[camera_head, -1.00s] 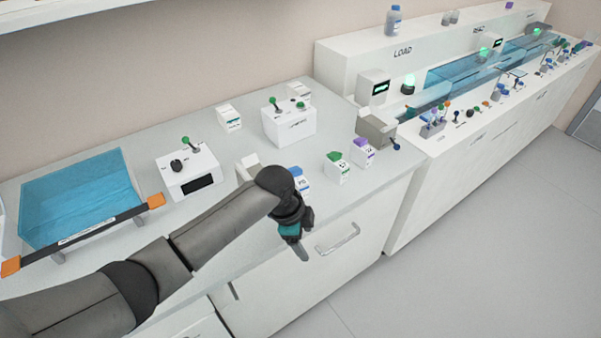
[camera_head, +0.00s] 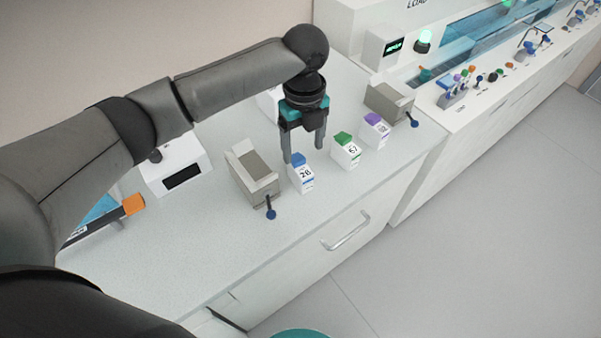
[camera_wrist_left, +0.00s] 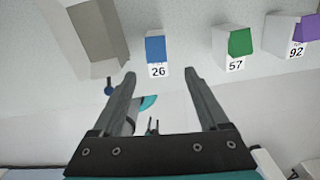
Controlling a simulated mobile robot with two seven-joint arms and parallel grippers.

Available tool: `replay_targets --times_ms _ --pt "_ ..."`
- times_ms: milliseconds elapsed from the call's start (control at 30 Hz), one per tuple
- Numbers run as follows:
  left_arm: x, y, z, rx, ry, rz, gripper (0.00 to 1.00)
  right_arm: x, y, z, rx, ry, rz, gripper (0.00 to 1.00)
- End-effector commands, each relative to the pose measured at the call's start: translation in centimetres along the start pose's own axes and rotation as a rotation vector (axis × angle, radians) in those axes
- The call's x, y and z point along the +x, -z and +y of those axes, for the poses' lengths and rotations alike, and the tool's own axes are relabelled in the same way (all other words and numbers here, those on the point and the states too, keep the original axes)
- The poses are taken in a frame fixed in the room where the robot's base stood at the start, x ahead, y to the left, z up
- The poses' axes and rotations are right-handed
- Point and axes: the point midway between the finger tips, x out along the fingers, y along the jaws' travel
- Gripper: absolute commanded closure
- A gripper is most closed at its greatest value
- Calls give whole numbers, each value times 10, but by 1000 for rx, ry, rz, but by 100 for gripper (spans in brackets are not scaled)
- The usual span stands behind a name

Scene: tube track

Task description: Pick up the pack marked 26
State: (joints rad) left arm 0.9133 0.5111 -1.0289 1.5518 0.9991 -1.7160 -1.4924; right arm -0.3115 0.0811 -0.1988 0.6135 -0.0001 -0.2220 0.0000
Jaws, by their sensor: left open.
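The pack marked 26 (camera_head: 302,176) is a small white carton with a blue cap, upright on the bench. It also shows in the left wrist view (camera_wrist_left: 157,54), beyond and between my fingertips. My left gripper (camera_head: 304,158) is open and empty, fingers pointing down, just above and behind the pack in the head view. The fingers appear apart from it. The green-capped pack marked 57 (camera_head: 345,151) and the purple-capped pack marked 92 (camera_wrist_left: 294,36) stand to its right. My right gripper is not in view.
A grey-beige holder (camera_head: 252,178) with a blue-knobbed lever stands close left of the pack. A similar holder (camera_head: 388,104) stands further right. The bench front edge and a drawer handle (camera_head: 346,230) lie in front. Bare bench (camera_head: 200,235) is free at front left.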

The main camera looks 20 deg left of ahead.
Motion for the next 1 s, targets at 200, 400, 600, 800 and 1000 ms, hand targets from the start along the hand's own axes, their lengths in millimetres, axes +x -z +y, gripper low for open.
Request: replay_targets --times_ms 200,400,600,800,1000 --pt "37 0 0 -1 1 1 22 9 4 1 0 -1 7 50" --pt "46 0 0 -2 1 0 22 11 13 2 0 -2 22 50" --pt "71 -4 5 -4 0 0 22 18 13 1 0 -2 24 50" --pt "95 -4 5 -2 1 0 22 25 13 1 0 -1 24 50" --pt "95 -5 5 -1 3 -1 22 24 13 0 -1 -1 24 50"
